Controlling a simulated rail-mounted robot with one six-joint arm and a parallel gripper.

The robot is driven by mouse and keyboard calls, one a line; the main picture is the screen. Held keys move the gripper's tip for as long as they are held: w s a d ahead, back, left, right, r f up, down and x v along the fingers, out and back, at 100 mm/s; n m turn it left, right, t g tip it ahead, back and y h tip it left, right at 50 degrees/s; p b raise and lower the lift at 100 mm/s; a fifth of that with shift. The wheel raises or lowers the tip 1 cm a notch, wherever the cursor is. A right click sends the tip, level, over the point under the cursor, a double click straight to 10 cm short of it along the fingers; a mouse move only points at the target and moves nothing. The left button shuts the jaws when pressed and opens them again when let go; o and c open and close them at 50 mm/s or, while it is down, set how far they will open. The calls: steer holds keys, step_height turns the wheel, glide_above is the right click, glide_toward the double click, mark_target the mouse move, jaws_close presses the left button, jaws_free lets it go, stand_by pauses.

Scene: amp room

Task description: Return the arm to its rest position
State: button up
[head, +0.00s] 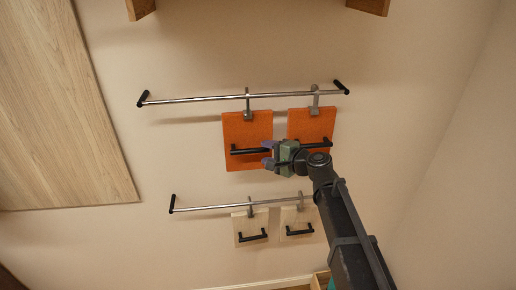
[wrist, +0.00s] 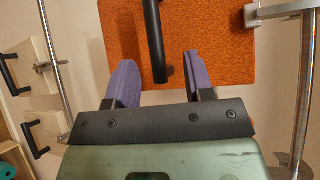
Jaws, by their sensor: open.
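My gripper (head: 268,154) is at the upper rail's orange panels in the head view, near the black handle (head: 248,151) of the left orange panel (head: 247,130). In the wrist view its two purple fingers (wrist: 158,84) are apart, with the black handle (wrist: 155,42) of an orange panel (wrist: 210,40) showing between and beyond them. Nothing appears clamped, though the exact gap to the handle is unclear. My arm reaches up from the lower right of the head view, bent at the wrist.
The orange panels hang from an upper metal rail (head: 200,99). Two pale panels with black handles (head: 250,226) hang from a lower rail (head: 210,208). A wooden board (head: 60,110) is at left. Wall to the right is bare.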

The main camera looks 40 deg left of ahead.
steer(key=s+d+f+n+h+b, duration=0.1)
steer(key=d+f+h, duration=0.4)
steer(key=d, duration=1.3)
steer(key=s+d+f+n+h+b, duration=0.1)
steer(key=s+d+f+h+b, duration=0.3)
steer(key=d+f, duration=0.5)
steer(key=s+d+f+g+h+b, duration=0.1)
steer(key=s+d+f+h+b, duration=0.2)
steer(key=d, duration=2.5)
step_height(320, 180, down, 4)
steer(key=s+h, duration=0.1)
steer(key=h, duration=0.2)
steer(key=shift+d+f+n+h, duration=0.25)
steer(key=shift+d+n+h, duration=0.1)
steer(key=shift+n+h, duration=0.05)
